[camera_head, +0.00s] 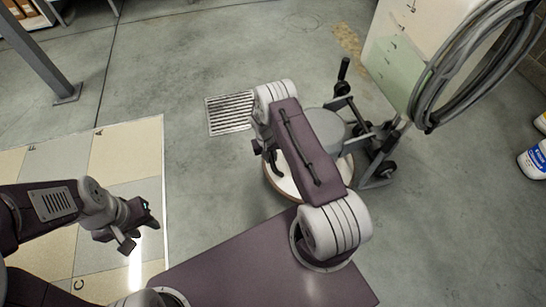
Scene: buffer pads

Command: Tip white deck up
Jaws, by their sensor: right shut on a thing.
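The floor machine's round white deck (283,180) is partly hidden under my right arm, with a brown rim along its lower edge. A grey round housing (325,122) sits above it. My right gripper (268,157) is at the deck's left side, shut on the deck's edge; the contact itself is mostly hidden by my arm. I cannot tell clearly how far the deck is tilted. My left gripper (141,228) is open and empty, over the tiled panel at the left, well away from the machine.
The machine's dark wheeled frame (378,165) stands to the right of the deck. A pale board with coiled grey hose (440,85) is at the upper right. White bottles (535,160) stand at the right edge. A floor grate (230,112) lies left of the deck, with clear concrete around it.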

